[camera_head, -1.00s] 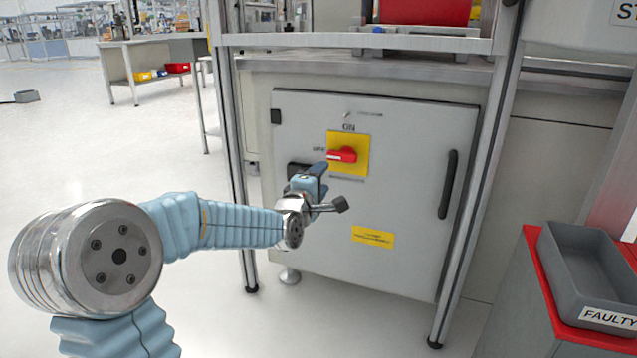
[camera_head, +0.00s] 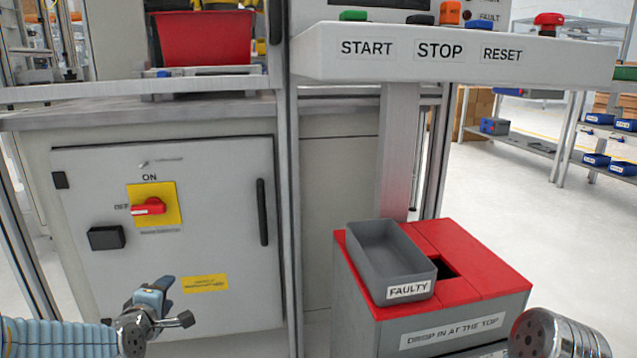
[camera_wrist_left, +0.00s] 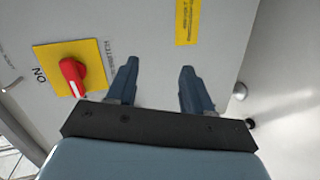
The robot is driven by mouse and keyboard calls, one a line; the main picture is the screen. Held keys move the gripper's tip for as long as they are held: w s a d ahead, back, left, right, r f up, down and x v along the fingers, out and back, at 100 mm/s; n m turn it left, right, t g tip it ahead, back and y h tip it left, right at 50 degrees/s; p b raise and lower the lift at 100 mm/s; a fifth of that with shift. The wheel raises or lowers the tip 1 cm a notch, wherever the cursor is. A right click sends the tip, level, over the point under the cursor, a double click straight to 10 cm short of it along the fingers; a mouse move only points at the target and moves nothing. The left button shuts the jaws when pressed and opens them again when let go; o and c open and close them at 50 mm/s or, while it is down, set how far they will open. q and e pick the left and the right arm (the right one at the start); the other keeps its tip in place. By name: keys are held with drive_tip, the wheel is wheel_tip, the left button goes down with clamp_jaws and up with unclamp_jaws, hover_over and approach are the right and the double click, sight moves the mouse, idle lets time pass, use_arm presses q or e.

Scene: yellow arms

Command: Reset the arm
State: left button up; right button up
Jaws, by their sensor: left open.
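My left gripper (camera_head: 156,290) is at the lower left of the head view, low in front of the grey cabinet door. In the left wrist view its two fingers (camera_wrist_left: 157,88) are apart with nothing between them. The red rotary switch (camera_head: 149,206) on its yellow plate (camera_head: 170,190) is on the cabinet door, above the gripper. The knob points left, toward the label beside the plate. In the left wrist view the red switch (camera_wrist_left: 72,76) is to the left of the fingers, clear of them. My right gripper is not in view.
A black door handle (camera_head: 262,212) is right of the switch. A grey FAULTY bin (camera_head: 385,255) sits on a red-topped box (camera_head: 465,265) at the right. The START, STOP, RESET panel (camera_head: 440,50) stands above it. Open floor lies at the far right.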

use_arm(q)
drive_tip(key=s+d+f+m+g+h, duration=0.1)
drive_tip(key=d+f+m+g, duration=0.1)
drive_tip(key=d+f, duration=0.35)
drive_tip(key=s+d+f+m+g+h, duration=0.1)
drive_tip(key=s+d+f+m+h, duration=0.1)
drive_tip(key=f, duration=0.7)
drive_tip(key=s+d+f+m+g+h, duration=0.1)
drive_tip(key=s+d+f+m+g, duration=0.4)
drive_tip(key=s+d+f, duration=0.45)
drive_tip(key=s+d+f+m+g+h, duration=0.2)
drive_tip(key=s+d+f+m+g, duration=0.35)
drive_tip(key=s+f, duration=0.65)
wheel_tip(320, 180, up, 16)
drive_tip(key=s+d+p, duration=0.1)
drive_tip(key=s+p, duration=0.1)
drive_tip(key=p, duration=1.5)
drive_tip(key=shift+s+d+r+m+p, duration=0.15)
drive_tip(key=shift+d+r+m+p, duration=0.1)
drive_tip(key=shift+d+m+p, duration=0.15)
drive_tip(key=shift+c, duration=0.3)
